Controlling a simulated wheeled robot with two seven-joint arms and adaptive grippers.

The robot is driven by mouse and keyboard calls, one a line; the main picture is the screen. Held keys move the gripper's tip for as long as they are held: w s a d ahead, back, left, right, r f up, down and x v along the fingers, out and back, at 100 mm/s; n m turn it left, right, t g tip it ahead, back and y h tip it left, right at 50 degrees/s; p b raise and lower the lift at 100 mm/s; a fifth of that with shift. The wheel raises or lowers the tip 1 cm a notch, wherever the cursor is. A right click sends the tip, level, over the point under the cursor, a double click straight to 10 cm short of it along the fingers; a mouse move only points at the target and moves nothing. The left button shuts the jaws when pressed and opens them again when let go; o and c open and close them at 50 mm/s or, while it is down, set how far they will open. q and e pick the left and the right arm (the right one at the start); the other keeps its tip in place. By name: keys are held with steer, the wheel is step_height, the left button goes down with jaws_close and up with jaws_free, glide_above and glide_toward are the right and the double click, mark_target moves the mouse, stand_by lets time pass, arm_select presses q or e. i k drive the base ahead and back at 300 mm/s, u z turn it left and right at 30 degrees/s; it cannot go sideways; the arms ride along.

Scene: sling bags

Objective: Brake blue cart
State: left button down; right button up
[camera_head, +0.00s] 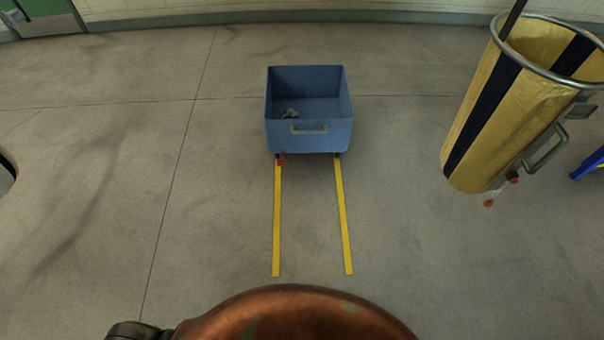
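The blue cart (308,140) stands on the floor ahead, near the middle of the view. It is an open box with a grey handle (309,129) on its near side. A small grey item (290,113) lies inside; I cannot tell what it is. A red part (282,160) shows low at the cart's near left corner, by a wheel. I cannot tell whether it is up or down. Neither of my grippers is in view.
Two yellow floor lines (277,220) run from the cart toward me, with clear floor around. A yellow and black striped bag (500,110) in a metal ring frame with a handle is at the right. A blue object (588,164) shows at the right edge. A wall is behind.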

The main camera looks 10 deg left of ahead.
mark_target(282, 161)
steer(key=z, duration=0.4)
steer(key=k, duration=0.95)
steer(key=u, duration=0.1)
steer(key=i, duration=0.4)
steer(key=u, duration=1)
steer(key=i, duration=1.25)
steer(key=z, duration=0.7)
steer(key=i, duration=0.45)
steer(key=z, duration=0.6)
